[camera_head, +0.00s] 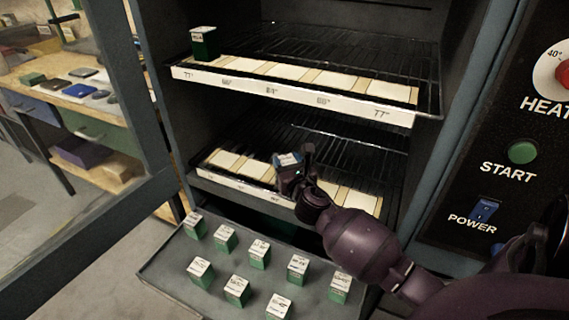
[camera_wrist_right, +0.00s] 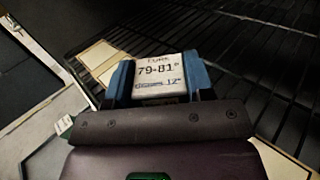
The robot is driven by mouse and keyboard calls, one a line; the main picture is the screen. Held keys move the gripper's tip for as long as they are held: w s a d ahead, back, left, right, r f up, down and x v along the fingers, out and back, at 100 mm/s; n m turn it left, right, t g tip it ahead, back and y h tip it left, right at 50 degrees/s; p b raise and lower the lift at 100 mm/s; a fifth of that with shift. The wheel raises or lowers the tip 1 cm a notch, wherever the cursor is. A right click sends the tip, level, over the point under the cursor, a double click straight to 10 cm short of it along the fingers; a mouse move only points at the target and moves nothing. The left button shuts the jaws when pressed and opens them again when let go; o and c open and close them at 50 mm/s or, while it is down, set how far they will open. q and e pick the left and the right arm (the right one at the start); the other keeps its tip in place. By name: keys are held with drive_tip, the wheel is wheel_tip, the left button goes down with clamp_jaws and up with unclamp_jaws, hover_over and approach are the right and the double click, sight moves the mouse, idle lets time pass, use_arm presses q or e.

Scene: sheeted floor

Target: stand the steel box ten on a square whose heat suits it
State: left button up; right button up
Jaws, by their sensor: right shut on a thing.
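My right gripper (camera_head: 292,171) is shut on a small box (camera_head: 288,159) over the lower shelf of the cabinet. In the right wrist view the box (camera_wrist_right: 160,68) sits between blue fingers, its white top reading about "CURE 79-81°" with smaller print below. I cannot read a "ten" on it, nor tell whether its base touches the shelf. Pale squares (camera_head: 257,169) line the lower shelf's front edge; my arm hides some. The upper shelf's strip (camera_head: 268,90) marks 77° at both ends and seemingly 84° in the middle. The lower strip (camera_head: 238,186) is unreadable.
A green box (camera_head: 204,43) stands at the upper shelf's left end. Several similar boxes stand on a grey tray (camera_head: 165,268) below the shelves. An open door (camera_head: 125,125) is at left, and a HEAT, START and POWER panel (camera_head: 490,135) at right.

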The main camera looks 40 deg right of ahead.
drive_tip(key=o, duration=1)
drive_tip(key=shift+o, duration=0.6)
drive_tip(key=shift+r, duration=0.1)
